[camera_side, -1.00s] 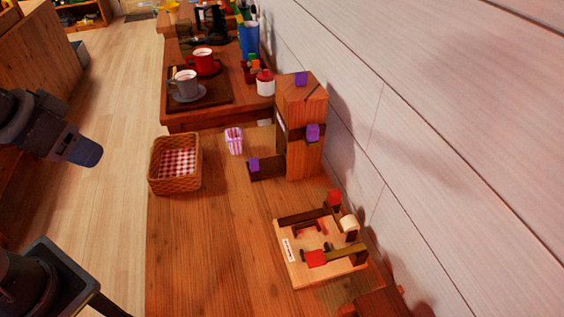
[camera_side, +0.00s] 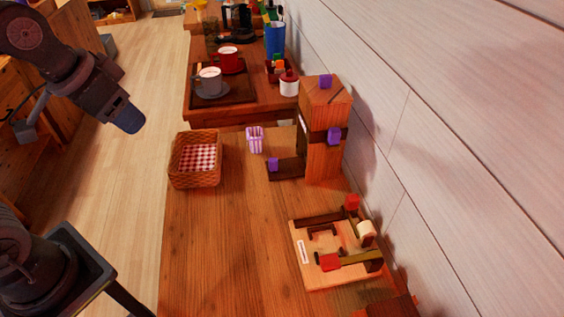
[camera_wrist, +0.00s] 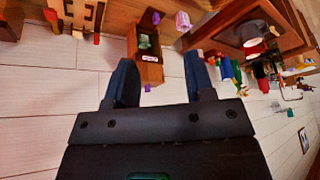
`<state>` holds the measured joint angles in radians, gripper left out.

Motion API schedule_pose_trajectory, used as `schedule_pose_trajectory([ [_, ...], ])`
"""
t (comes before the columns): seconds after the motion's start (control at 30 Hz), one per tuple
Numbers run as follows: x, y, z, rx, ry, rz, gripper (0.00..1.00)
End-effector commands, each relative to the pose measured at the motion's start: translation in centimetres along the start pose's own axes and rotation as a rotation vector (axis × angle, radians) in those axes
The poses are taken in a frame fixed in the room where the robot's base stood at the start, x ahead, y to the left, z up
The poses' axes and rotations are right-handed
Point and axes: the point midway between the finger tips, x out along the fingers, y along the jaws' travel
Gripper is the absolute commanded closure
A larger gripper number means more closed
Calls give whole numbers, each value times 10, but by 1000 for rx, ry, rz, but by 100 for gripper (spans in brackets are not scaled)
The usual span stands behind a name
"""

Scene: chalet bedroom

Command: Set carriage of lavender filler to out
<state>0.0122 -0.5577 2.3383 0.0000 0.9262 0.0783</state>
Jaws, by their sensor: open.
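The filler (camera_side: 328,150) is a tall wooden tower with lavender knobs, standing on the table near the wall. One knob (camera_side: 325,82) is on top, one (camera_side: 334,136) is on its side, and one (camera_side: 273,165) is on a low dark arm, perhaps the carriage, sticking out left. A lavender striped cup (camera_side: 255,139) stands beside that arm. In the wrist view the filler (camera_wrist: 150,72) is upside down beyond my fingers, with a label and a dark opening. My gripper (camera_side: 129,120) is left of the table, well away from it; its fingers (camera_wrist: 160,80) are apart and empty.
A wicker basket (camera_side: 180,170) with checked lining stands left of the cup. A light wooden device (camera_side: 310,268) with red knobs is in front. A tray (camera_side: 243,91) with a grey mug (camera_side: 210,80) and red mug (camera_side: 229,60) is behind. The table's front left is clear.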

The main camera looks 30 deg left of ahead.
Motion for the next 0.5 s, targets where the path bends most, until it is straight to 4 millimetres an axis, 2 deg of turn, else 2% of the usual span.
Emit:
schedule_pose_trajectory([
  [0.03, 5, 0, -19, 32, -27, 5, 51],
  [0.1, 13, 0, -44, 81, -58, 12, 51],
  [0.27, 42, 2, -98, 194, -125, 31, 51],
  [0.37, 68, 5, -128, 263, -167, 46, 51],
  [0.5, 114, 10, -164, 362, -226, 71, 51],
])
